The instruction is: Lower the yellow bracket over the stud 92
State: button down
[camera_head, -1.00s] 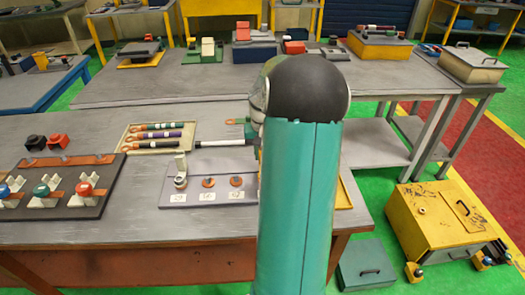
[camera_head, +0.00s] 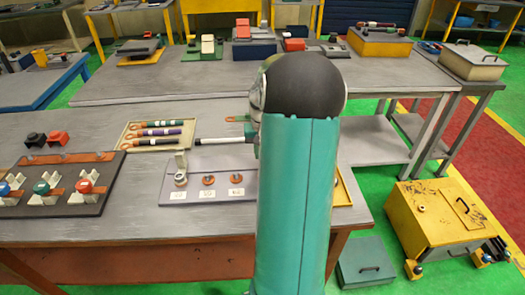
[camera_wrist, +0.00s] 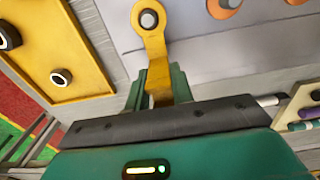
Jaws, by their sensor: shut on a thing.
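The yellow bracket (camera_wrist: 153,43) shows in the wrist view as a strap with a ring at its far end. Its ring lines up with a grey round stud head (camera_wrist: 148,19), which shows through the hole. I cannot tell how far down the stud the ring sits. My gripper (camera_wrist: 157,88) has its green fingers shut on the bracket's near end. The stud's number is not readable here. The grey plate (camera_head: 215,190) shows left of the arm.
A yellow tray (camera_wrist: 75,48) with black-ringed parts lies beside the plate. A tray of coloured rods (camera_head: 152,134) and a dark fixture board (camera_head: 75,190) stand further left.

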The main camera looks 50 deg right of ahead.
jog(key=shift+f, duration=0.3)
dwell(0.5)
jog(key=c, duration=1.1)
grip_release()
jog(key=shift+r, duration=3.5)
